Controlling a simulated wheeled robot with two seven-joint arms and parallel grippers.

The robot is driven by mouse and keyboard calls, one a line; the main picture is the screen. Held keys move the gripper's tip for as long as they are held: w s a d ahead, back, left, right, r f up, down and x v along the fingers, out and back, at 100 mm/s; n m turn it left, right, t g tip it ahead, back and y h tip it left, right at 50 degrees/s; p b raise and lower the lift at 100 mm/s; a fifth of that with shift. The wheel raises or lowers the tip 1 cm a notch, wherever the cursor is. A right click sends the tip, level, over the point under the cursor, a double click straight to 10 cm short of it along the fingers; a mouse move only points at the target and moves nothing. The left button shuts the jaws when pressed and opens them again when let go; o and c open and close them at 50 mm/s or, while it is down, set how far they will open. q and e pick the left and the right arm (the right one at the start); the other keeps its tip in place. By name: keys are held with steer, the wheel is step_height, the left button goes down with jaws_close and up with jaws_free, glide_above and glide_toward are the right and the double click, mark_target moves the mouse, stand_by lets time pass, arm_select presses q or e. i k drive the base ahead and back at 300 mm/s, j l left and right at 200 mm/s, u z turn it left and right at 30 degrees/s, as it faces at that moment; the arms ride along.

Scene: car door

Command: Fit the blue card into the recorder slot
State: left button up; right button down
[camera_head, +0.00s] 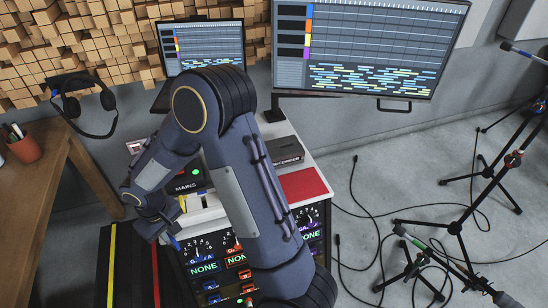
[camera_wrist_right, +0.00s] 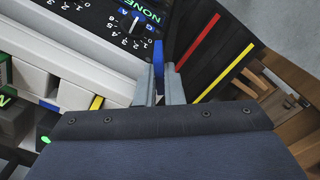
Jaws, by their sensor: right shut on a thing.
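The blue card (camera_wrist_right: 158,55) is held upright between the two fingers of my right gripper (camera_wrist_right: 160,88) in the right wrist view. In the head view a small blue bit of the card (camera_head: 174,243) shows just below my right gripper (camera_head: 168,228), at the left front of the desk unit. The gripper is shut on the card, which is apart from any slot that I can see. A dark flat box (camera_head: 285,150), possibly the recorder, lies on the desk behind my right arm. Its slot cannot be made out. My left gripper is not in view.
A panel with knobs and NONE displays (camera_head: 203,267) faces front below the desk. A MAINS box (camera_head: 188,185) and white blocks stand near the gripper. A red mat (camera_head: 303,185) lies at right. A dark case with yellow and red stripes (camera_head: 113,265) is at left.

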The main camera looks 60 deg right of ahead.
mark_target(286, 152)
steer(key=z, duration=1.25)
